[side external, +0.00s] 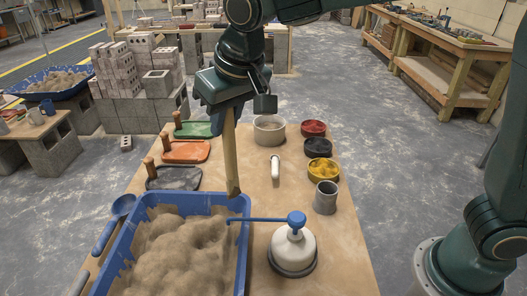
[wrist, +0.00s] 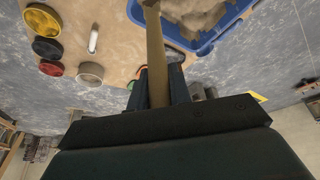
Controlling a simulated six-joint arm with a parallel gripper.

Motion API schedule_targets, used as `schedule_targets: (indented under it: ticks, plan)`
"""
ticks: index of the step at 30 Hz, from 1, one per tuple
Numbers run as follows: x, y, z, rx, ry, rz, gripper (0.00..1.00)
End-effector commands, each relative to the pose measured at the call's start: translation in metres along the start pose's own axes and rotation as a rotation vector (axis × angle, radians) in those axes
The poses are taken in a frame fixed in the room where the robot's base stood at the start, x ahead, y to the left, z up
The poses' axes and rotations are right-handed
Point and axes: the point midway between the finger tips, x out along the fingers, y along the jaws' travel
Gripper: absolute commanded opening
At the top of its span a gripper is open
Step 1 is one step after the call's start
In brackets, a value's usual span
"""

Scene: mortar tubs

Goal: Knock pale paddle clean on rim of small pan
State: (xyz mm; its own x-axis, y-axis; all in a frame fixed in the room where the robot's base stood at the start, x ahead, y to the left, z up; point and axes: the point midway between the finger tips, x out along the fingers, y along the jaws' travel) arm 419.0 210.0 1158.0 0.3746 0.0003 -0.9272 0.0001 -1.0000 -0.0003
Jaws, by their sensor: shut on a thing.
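The pale paddle (side external: 231,150) is a long wooden stick hanging nearly upright from my gripper (side external: 236,103). Its lower end is near the back right corner of the blue tub (side external: 246,238); I cannot tell whether it touches. In the wrist view my gripper (wrist: 158,88) is shut on the paddle (wrist: 155,50), which reaches away toward the tub (wrist: 203,45). The small pan (side external: 269,138) is a round beige vessel at the back of the board, right of the paddle and apart from it. It also shows in the wrist view (wrist: 90,78).
The tub holds sandy mortar. A white dome with a blue arm (side external: 294,250) stands right of it. A grey cup (side external: 326,198), bowls of yellow (side external: 322,172), black and red powder, and a white cylinder (side external: 275,168) stand right. Coloured floats (side external: 186,151) lie left.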

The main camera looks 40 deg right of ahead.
Motion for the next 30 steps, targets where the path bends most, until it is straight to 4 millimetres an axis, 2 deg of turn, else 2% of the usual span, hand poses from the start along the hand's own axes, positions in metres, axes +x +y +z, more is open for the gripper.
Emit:
schedule_targets:
  ticks: [16, 23, 30]
  plan:
    - [0.096, 0.001, 0.040, -0.001, -0.006, 0.003, 0.00]
    - [0.087, 0.000, 0.035, 0.000, 0.001, 0.000, 0.00]
    - [0.061, 0.000, 0.024, 0.001, 0.002, -0.001, 0.00]
